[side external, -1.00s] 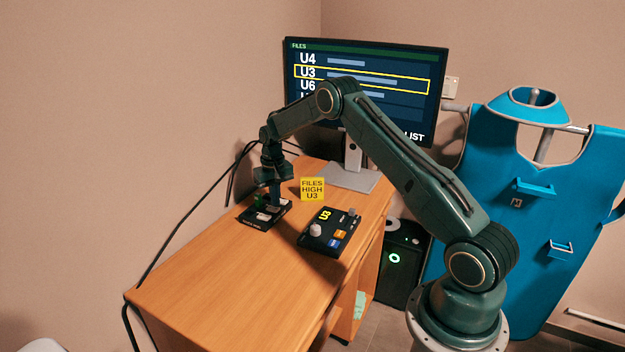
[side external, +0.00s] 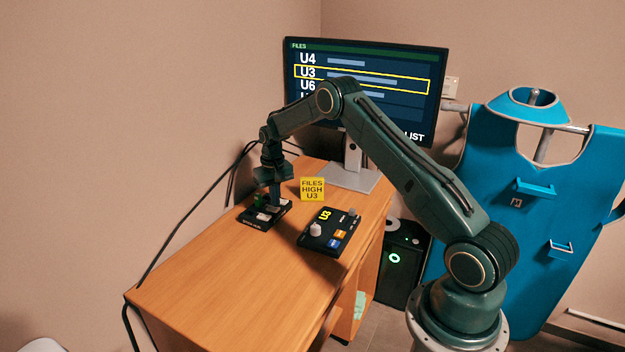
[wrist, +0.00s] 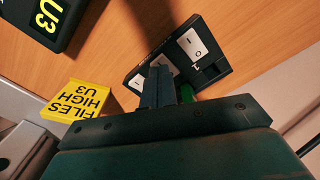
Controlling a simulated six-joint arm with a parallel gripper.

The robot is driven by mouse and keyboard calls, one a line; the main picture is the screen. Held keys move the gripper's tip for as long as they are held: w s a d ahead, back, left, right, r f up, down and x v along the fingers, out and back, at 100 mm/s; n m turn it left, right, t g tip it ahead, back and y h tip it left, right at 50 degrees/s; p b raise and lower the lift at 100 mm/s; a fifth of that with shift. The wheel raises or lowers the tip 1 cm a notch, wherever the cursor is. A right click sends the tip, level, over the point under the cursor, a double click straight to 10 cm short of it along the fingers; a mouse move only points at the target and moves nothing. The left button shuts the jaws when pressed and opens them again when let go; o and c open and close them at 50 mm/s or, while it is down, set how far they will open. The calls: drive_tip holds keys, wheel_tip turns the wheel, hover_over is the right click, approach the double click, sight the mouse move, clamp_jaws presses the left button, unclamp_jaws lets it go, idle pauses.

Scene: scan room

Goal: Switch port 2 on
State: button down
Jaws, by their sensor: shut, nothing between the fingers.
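The black switch box (side external: 256,224) lies on the desk below my gripper (side external: 276,204). In the wrist view the box (wrist: 221,58) carries white rocker switches. One rocker (wrist: 193,43) shows clearly, with I and O marks. Another (wrist: 167,60) is partly hidden behind my fingers. A green part (wrist: 186,92) shows beside the fingers.
A yellow FILES HIGH U3 sign (side external: 312,189) stands close to the box. A black control panel (side external: 320,243) with knobs and buttons lies to its right. A monitor (side external: 400,75) stands at the back. The front of the wooden desk (side external: 220,290) is clear. Cables run along the left wall.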

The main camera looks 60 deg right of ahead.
drive_tip(key=shift+f, duration=1)
idle(1.0)
drive_tip(key=shift+r, duration=0.15)
drive_tip(key=shift+r, duration=3.4)
drive_tip(key=shift+r, duration=0.1)
wheel_tip(320, 180, up, 12)
drive_tip(key=r+n+t, duration=0.1)
hover_over(276, 209)
drive_tip(key=s+a, duration=0.3)
drive_tip(key=a, duration=0.4)
drive_tip(key=s+a+r+n+t, duration=0.2)
drive_tip(key=s+a+r, duration=0.5)
drive_tip(key=s+r, duration=0.25)
drive_tip(key=s+a+n+t, duration=0.1)
drive_tip(key=s+a, duration=0.4)
drive_tip(key=s, duration=0.7)
drive_tip(key=s+a+n+t, duration=0.1)
drive_tip(key=s+a, duration=0.4)
drive_tip(key=s, duration=0.7)
drive_tip(key=shift+r+n+t, duration=0.3)
drive_tip(key=shift+r+n, duration=0.15)
drive_tip(key=shift+n, duration=0.05)
